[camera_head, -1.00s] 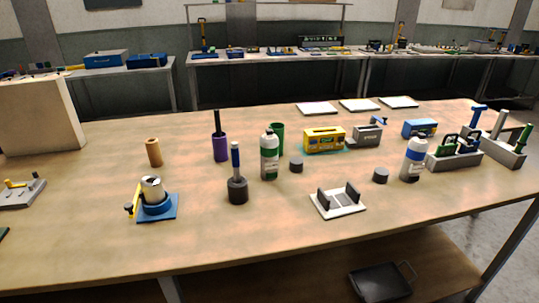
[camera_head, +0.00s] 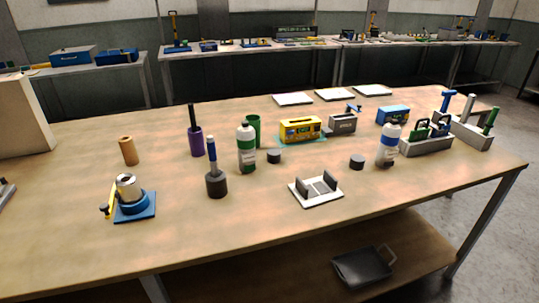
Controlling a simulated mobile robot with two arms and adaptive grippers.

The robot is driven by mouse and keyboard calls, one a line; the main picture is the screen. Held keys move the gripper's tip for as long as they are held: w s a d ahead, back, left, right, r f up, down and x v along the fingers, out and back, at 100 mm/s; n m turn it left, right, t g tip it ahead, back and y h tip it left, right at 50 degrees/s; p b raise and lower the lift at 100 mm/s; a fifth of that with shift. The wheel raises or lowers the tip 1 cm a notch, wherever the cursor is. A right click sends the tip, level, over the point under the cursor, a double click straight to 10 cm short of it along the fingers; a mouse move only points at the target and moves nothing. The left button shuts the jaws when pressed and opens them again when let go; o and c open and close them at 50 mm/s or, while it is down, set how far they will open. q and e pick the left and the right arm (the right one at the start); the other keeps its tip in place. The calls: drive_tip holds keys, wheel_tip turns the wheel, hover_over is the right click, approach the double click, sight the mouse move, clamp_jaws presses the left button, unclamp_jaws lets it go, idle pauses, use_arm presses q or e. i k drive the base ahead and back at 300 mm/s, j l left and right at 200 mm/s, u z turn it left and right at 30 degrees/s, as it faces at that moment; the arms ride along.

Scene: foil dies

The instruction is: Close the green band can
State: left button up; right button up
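The green band can (camera_head: 247,153) is a white bottle-shaped can with a green band, standing upright left of the table's middle. Its narrow pale top shows, but I cannot tell whether it is open. A short dark round piece (camera_head: 274,156), perhaps a lid, lies on the table just right of it. A similar can with a blue band (camera_head: 387,150) stands further right, with another dark round piece (camera_head: 357,161) to its left. Neither of my grippers is in view.
A green cup (camera_head: 254,124) stands close behind the can. A purple cup (camera_head: 196,143) and a blue-handled tool in a dark base (camera_head: 216,182) stand left of it. A white plate with dark uprights (camera_head: 316,191) lies in front right. The front table strip is clear.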

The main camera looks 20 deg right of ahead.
sight(245, 136)
drive_tip(key=i+l+u, duration=0.15)
drive_tip(key=l, duration=0.2)
drive_tip(key=i+l+u, duration=0.15)
drive_tip(key=l, duration=0.25)
drive_tip(key=i+l+u, duration=0.2)
drive_tip(key=l, duration=0.2)
